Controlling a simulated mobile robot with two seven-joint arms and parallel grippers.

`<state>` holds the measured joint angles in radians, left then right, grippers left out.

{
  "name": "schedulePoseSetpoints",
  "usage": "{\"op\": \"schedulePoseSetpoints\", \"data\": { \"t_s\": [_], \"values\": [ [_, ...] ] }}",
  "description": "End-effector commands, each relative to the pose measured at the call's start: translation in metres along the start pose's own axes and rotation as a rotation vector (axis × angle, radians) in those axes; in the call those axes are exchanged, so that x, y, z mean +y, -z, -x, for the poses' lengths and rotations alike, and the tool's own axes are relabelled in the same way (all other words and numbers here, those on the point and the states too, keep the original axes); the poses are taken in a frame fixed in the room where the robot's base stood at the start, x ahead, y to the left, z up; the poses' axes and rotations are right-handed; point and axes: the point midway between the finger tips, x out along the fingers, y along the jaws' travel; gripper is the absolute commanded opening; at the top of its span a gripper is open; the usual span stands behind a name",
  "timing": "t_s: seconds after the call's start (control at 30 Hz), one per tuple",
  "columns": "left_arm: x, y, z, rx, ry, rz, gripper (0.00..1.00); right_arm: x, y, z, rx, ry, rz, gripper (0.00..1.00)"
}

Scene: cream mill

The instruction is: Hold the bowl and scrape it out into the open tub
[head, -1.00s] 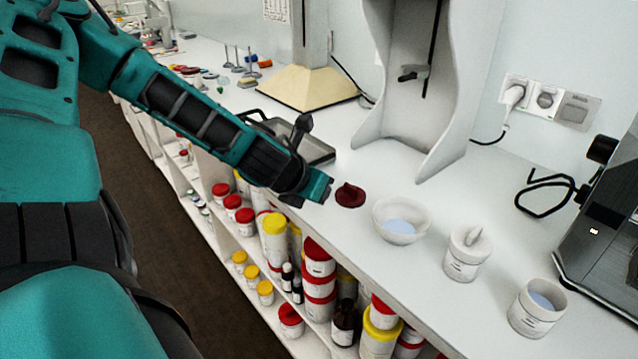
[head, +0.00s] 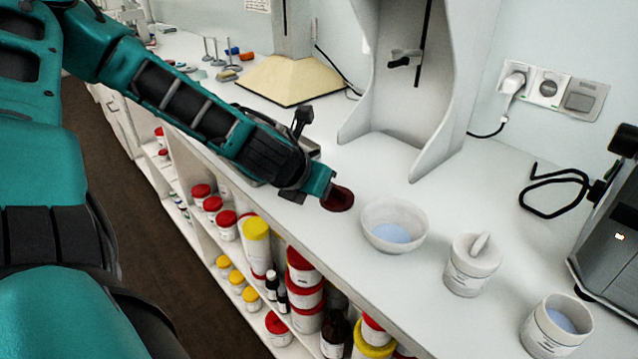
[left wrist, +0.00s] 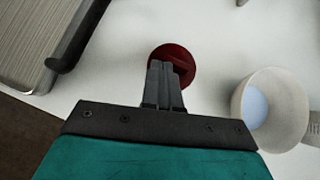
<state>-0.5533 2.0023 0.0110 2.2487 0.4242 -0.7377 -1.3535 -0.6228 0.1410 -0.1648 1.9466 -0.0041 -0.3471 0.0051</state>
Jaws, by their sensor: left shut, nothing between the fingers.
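The white bowl (head: 408,213) stands on the bench with pale blue contents; it also shows in the left wrist view (left wrist: 283,105). The open tub (head: 550,345), white with pale blue inside, stands at the lower right. A dark red round piece with a raised ridge (head: 341,201), perhaps the scraper, lies left of the bowl; the left wrist view shows it too (left wrist: 178,53). My left gripper (head: 326,187) is shut and empty, its fingertips (left wrist: 164,66) over the red piece. I cannot tell whether they touch it. My right gripper is out of view.
A white tub with a knobbed top (head: 471,270) stands between bowl and open tub. A white stand (head: 420,120) rises behind the bowl. A dark-edged flat device (left wrist: 45,40) lies beside my left gripper. Shelves of jars (head: 300,270) sit below the bench edge.

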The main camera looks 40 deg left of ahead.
Motion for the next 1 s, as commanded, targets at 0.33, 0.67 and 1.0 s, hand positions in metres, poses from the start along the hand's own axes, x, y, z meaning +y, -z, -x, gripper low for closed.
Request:
{"op": "schedulePoseSetpoints", "data": {
  "t_s": [0.33, 0.67, 1.0],
  "values": [
    [0.002, -0.006, -0.009, -0.001, -0.005, -0.005, 0.0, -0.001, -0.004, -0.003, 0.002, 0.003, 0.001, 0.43],
    [0.002, -0.042, -0.044, 0.0, -0.006, -0.004, 0.0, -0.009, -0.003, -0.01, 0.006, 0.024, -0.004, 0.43],
    [0.0, -0.049, -0.049, 0.0, 0.0, 0.001, 0.0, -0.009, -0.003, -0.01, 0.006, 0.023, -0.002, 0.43]
  ]
}}
